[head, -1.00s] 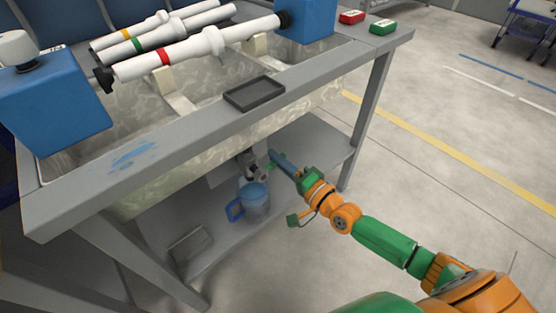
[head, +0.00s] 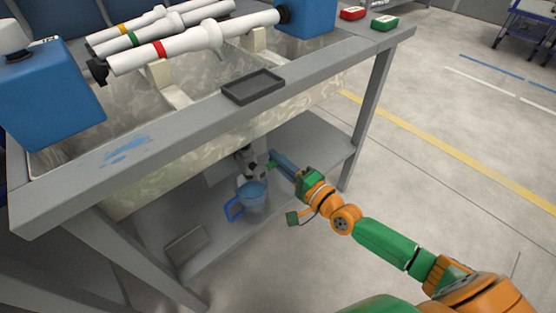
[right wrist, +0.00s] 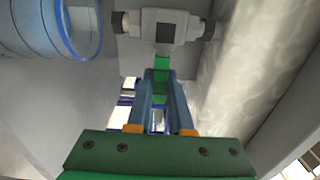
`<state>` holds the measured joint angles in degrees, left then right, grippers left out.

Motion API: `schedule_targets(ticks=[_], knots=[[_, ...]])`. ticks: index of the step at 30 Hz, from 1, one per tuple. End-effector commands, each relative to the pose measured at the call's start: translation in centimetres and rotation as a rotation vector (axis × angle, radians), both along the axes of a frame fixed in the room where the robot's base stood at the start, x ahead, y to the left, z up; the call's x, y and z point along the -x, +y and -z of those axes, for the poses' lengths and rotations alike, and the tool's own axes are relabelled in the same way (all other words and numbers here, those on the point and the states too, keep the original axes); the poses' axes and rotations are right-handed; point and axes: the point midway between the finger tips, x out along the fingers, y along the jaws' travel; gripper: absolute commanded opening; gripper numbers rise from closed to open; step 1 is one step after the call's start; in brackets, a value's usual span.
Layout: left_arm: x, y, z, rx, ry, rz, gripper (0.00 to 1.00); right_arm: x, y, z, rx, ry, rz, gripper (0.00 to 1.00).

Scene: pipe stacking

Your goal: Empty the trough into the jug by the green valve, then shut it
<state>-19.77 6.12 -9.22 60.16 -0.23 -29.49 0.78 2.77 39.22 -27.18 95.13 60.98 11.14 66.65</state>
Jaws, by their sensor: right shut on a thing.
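The trough (head: 190,165) is a pale marbled basin set in the grey bench. Its wall also shows at the right of the right wrist view (right wrist: 245,65). Under it is a grey valve body (right wrist: 165,30) with a green handle (right wrist: 161,68). My right gripper (right wrist: 159,85) is shut on the green handle, with its blue-grey fingers on either side of it. In the head view the right gripper (head: 276,160) reaches under the bench from the right. The clear jug (head: 255,198) with a blue handle and rim stands upright below the valve. Its fill level is unclear. My left gripper is out of view.
White pipes (head: 195,43) with coloured bands lie across blue blocks above the trough. A black tray (head: 253,87) sits on the bench edge. Red (head: 353,13) and green (head: 385,23) boxes are at the far corner. A bench leg (head: 366,125) stands right of the gripper.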

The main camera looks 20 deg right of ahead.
Motion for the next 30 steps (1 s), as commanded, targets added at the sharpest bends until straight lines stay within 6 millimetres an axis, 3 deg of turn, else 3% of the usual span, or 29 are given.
schedule_targets(ticks=[1, 4, 14, 22, 30], knots=[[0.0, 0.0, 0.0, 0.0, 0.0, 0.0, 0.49, 0.1, 0.1, 0.2, -0.002, 0.006, -0.002, 0.21], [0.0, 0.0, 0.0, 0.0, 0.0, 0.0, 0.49, 0.1, 0.1, 0.2, -0.001, 0.006, -0.002, 0.48], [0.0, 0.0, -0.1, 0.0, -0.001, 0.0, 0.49, 0.4, -0.1, 0.1, 0.001, 0.004, 0.0, 0.49], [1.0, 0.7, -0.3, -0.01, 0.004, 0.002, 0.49, 5.6, -2.0, 0.1, 0.002, 0.009, -0.001, 0.49], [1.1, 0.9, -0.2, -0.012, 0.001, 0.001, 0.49, 6.7, -2.4, 0.1, -0.001, 0.003, -0.001, 0.49]])
